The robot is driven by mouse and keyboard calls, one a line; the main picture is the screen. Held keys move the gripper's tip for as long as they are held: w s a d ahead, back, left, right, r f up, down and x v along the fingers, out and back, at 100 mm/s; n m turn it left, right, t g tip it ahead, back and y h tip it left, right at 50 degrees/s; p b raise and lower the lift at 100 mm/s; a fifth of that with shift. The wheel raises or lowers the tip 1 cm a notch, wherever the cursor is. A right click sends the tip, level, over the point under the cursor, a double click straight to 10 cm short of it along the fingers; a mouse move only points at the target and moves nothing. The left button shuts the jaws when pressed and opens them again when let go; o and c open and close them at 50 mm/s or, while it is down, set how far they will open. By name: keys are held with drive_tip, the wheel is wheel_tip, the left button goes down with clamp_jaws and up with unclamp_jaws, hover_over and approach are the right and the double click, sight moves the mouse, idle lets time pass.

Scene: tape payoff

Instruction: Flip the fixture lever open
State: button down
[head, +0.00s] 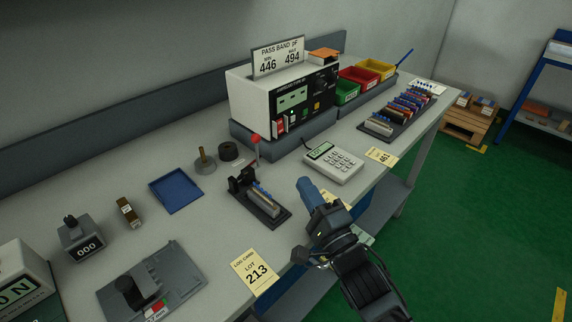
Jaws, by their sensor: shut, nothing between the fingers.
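The fixture (271,214) is a dark base on the bench, with a pale, ribbed strip and a small black block at its back. A thin lever with a red ball knob (255,138) stands upright at the fixture's back end. My gripper (304,183) is shut and empty, to the right of the fixture and lower in the picture than the knob. It appears apart from the lever. My wrist and arm come in from the lower right and hide part of the bench's front edge.
A boxy meter (254,100) stands behind the fixture, with a keypad device (333,162) to the right. A blue tray (176,194), a black ring (228,151) and a peg stand (204,162) are to the left.

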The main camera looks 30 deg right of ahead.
drive_tip(key=a+x, duration=0.2)
drive_tip(key=x, duration=1)
drive_tip(key=shift+a+b, duration=0.3)
drive_tip(key=shift+a, duration=0.1)
drive_tip(key=shift+s+r, duration=0.1)
